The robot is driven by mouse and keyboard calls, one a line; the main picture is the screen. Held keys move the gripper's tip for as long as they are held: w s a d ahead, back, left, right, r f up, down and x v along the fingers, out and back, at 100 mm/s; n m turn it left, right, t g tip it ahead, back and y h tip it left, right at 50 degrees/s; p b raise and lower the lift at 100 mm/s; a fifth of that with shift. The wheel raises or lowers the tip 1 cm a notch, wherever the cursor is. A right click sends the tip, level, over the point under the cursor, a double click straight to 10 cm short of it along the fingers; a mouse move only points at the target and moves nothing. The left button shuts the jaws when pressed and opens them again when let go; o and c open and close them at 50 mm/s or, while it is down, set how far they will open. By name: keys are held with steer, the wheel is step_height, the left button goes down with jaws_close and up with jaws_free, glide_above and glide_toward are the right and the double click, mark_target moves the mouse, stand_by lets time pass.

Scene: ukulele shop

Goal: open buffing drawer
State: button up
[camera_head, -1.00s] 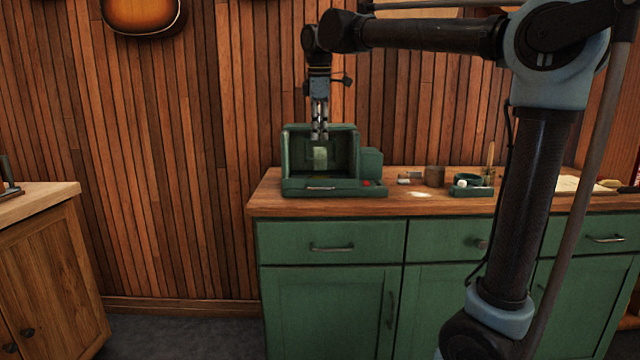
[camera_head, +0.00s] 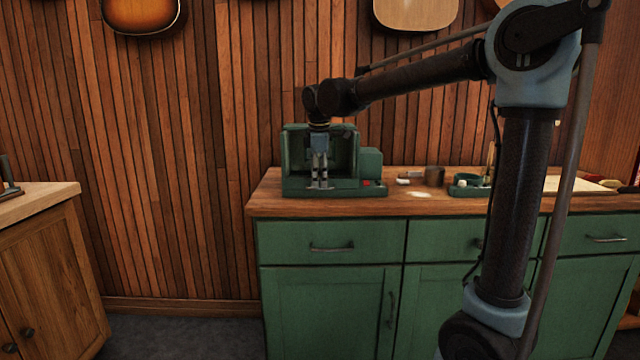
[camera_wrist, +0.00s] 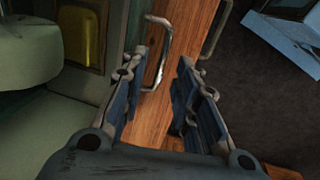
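The buffing machine is a green open-fronted box (camera_head: 372,165) on the wooden counter, with a low drawer (camera_head: 350,189) along its base. The drawer looks shut. In the wrist view, the metal bar handle (camera_wrist: 166,38) shows near the fingertips, closer to the left finger. My gripper (camera_wrist: 164,60) is open there, with nothing held. I cannot tell whether a finger touches the handle.
Below the wooden counter (camera_head: 420,203) is a green cabinet drawer (camera_head: 290,240) with its own bar handle (camera_head: 332,248). Small cups and a tray (camera_head: 468,189) stand to the right of the machine. A wooden cabinet (camera_head: 50,270) stands at the left, with open floor between.

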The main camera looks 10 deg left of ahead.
steer(key=shift+w+f, duration=0.2)
steer(key=shift+f, duration=0.7)
jaws_close()
steer(key=shift+s, duration=0.1)
steer(key=s+d, duration=0.2)
steer(key=s, duration=0.9)
steer(key=shift+s+d, duration=0.25)
steer(key=shift+d, duration=0.1)
